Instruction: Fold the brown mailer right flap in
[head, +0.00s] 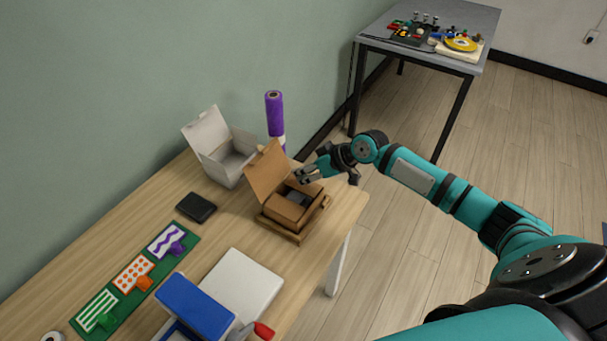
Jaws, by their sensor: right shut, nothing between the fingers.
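The brown mailer (284,208) stands near the far right end of the wooden table with its lid (266,171) raised at the back left. Something dark (297,197) lies inside it. A brown edge on the mailer's right side (319,208) shows, but I cannot tell clearly how far the right flap is folded. My right gripper (303,176) is shut and empty, at the mailer's back right, by its upper rim. I cannot tell whether it touches the cardboard. My left gripper is not in view.
A white open box (218,150) and a purple roll (274,115) stand behind the mailer. A grey table (465,22) stands beyond.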

